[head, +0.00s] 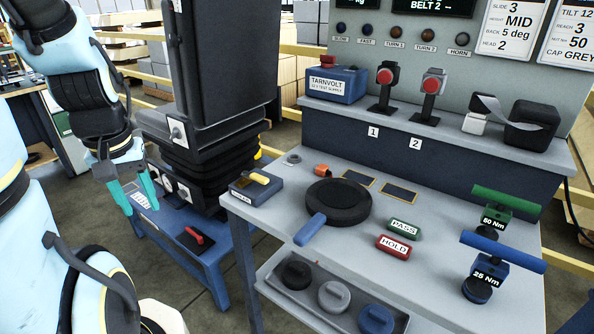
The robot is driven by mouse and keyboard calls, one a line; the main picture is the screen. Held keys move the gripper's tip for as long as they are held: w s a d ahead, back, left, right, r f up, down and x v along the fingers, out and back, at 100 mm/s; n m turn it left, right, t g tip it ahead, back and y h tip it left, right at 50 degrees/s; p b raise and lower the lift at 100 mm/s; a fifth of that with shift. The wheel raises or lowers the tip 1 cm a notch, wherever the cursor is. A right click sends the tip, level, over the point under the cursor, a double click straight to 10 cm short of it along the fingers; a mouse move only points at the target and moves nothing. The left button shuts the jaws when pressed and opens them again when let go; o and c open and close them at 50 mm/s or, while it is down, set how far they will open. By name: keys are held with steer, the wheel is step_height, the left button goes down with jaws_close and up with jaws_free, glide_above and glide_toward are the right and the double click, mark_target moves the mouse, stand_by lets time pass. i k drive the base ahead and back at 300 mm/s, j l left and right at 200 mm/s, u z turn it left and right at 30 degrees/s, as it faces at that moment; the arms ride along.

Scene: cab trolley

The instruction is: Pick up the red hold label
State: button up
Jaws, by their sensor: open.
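The red hold label (394,247) is a small red block marked HOLD. It lies on the grey workbench top (270,235), just in front of a green PASS label (405,228). My gripper (138,204) has teal fingers, spread apart with nothing seen between them. It hangs at the left, over the blue seat trolley and well to the left of the workbench, far from the hold label. Nothing covers the hold label.
Green (506,203) and blue (503,251) torque tools stand to the right. A tray (269,289) with several caps sits below the front edge. A black seat (212,60) stands between my gripper and the bench.

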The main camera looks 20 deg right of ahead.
mark_target(394, 247)
steer(key=k+j+u, duration=0.15)
steer(key=k, duration=0.3)
steer(key=k+u, duration=0.15)
steer(key=k, duration=0.3)
steer(key=k+j+u, duration=0.2)
steer(key=k, duration=0.25)
